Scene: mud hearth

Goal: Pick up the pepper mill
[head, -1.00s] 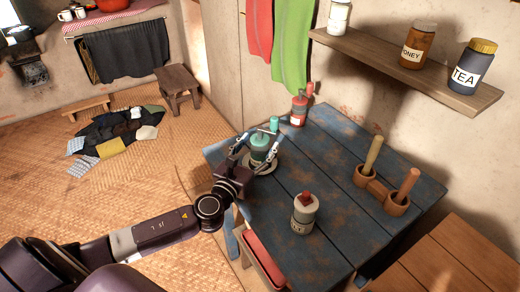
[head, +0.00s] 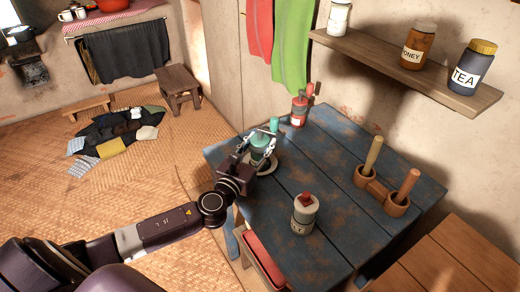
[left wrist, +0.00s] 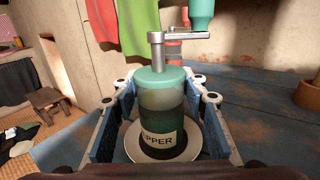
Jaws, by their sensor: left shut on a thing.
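The pepper mill (head: 259,146) is a green-capped glass cylinder with a metal crank and a green knob. It stands upright over a pale saucer (head: 270,164) on the blue table. I cannot tell whether the mill's base touches the saucer. My right gripper is not in view.
A red mill (head: 299,110) stands behind, near the wall. A jar with a red top (head: 305,214) stands on the blue table (head: 330,160) nearer me. A shelf (head: 400,72) overhangs the table's far side.

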